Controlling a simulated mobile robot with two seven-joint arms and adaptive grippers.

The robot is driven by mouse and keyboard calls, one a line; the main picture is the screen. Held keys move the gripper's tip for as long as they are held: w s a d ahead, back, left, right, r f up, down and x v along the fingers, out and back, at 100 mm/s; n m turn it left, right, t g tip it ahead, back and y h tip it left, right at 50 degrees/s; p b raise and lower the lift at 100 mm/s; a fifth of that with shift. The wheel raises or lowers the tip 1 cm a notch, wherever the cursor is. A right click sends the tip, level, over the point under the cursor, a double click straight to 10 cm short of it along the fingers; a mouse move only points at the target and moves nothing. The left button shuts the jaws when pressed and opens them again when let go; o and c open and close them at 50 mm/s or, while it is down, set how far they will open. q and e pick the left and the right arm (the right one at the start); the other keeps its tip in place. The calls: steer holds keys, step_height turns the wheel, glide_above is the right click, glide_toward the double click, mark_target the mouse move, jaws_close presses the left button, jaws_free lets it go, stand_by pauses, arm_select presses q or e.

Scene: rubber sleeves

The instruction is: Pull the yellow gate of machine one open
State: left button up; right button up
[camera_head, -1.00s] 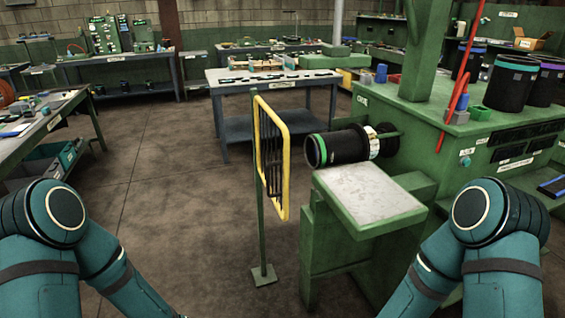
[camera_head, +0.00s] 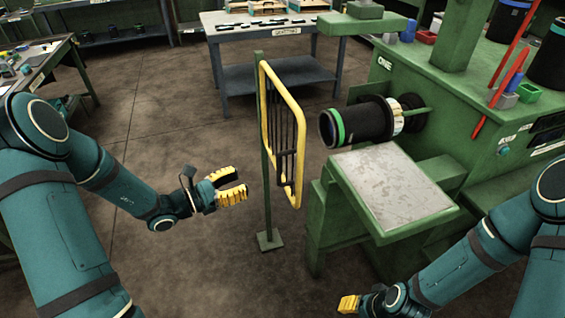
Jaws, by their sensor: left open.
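The yellow gate (camera_head: 281,135), a yellow frame with dark bars, stands nearly edge-on on a thin green post (camera_head: 266,170). It is to the left of the green machine (camera_head: 455,110) labelled ONE. My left gripper (camera_head: 238,186), with yellow finger pads, is open and empty. It appears just left of the post and the gate's lower part, and a gap shows between them. My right gripper (camera_head: 348,303) is low at the bottom edge in front of the machine; only part shows, so its jaws are unclear.
A black cylinder with a green band (camera_head: 355,125) sticks out from the machine toward the gate. A green stand with a pale top plate (camera_head: 390,185) is below it. A grey table (camera_head: 265,75) stands behind. The floor (camera_head: 170,110) left of the gate is clear.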

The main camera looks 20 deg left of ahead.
arm_select(q)
glide_above(279, 182)
steer(key=shift+w+b, duration=0.35)
jaws_close()
